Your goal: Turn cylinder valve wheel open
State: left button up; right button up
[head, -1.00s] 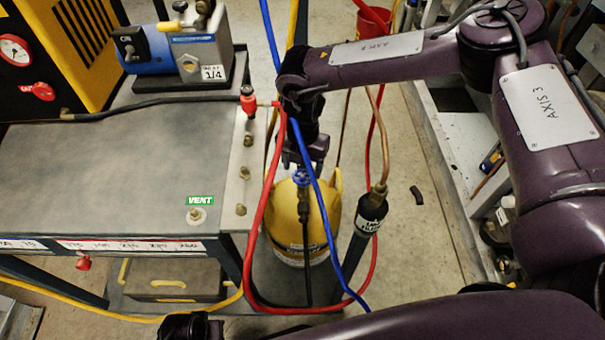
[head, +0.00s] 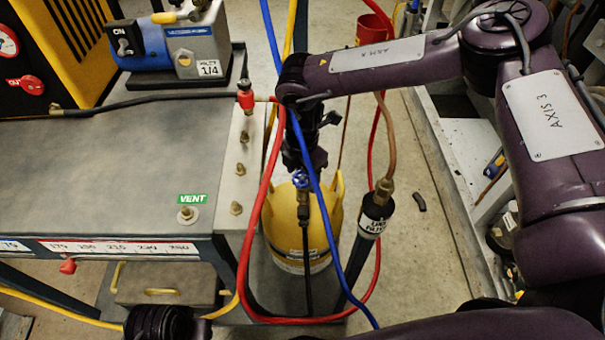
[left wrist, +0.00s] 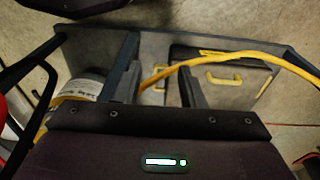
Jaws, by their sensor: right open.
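The yellow cylinder (head: 283,234) stands upright on the floor beside the bench. Its blue valve wheel (head: 301,180) sits on top, partly hidden by the gripper and by a blue hose crossing in front. My right gripper (head: 305,172) is open and points down just above and behind the wheel. I cannot tell whether its fingers touch the wheel. My left gripper (left wrist: 158,88) is open and empty in the left wrist view, low near the bench, with a yellow hose beyond its fingers. Part of my left arm shows at the head view's bottom edge.
Red and blue hoses (head: 262,200) hang close around the cylinder. A black-sleeved copper pipe (head: 375,215) stands right of it. The grey bench (head: 90,180) with a VENT label is to the left. Open floor (head: 430,250) lies to the right.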

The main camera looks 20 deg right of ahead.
jog(key=m+p, duration=0.2)
jog(key=m, duration=0.1)
jog(key=shift+r+m, duration=0.15)
jog(key=shift+m, duration=0.15)
jog(key=m+p, duration=0.3)
jog(key=m, duration=0.1)
jog(key=shift+p, duration=0.35)
pick_arm(q)
jog(key=s+a+f, duration=0.1)
jog(key=a+f, duration=0.1)
jog(key=f, duration=0.7)
jog(key=s+a+f+n, duration=0.1)
jog(key=s+a+f, duration=0.1)
jog(key=f, duration=0.8)
jog(key=shift+s+f+t, duration=0.15)
jog(key=shift+f+t, duration=0.1)
jog(key=shift+t, duration=0.15)
pick_arm(e)
jog(key=shift+m, duration=0.3)
jog(key=shift+c, duration=0.3)
jog(key=c, duration=0.7)
jog(key=shift+o, duration=0.2)
pick_arm(q)
jog(key=shift+r+p, duration=0.3)
jog(key=shift+p, duration=0.15)
jog(key=shift+f, duration=0.1)
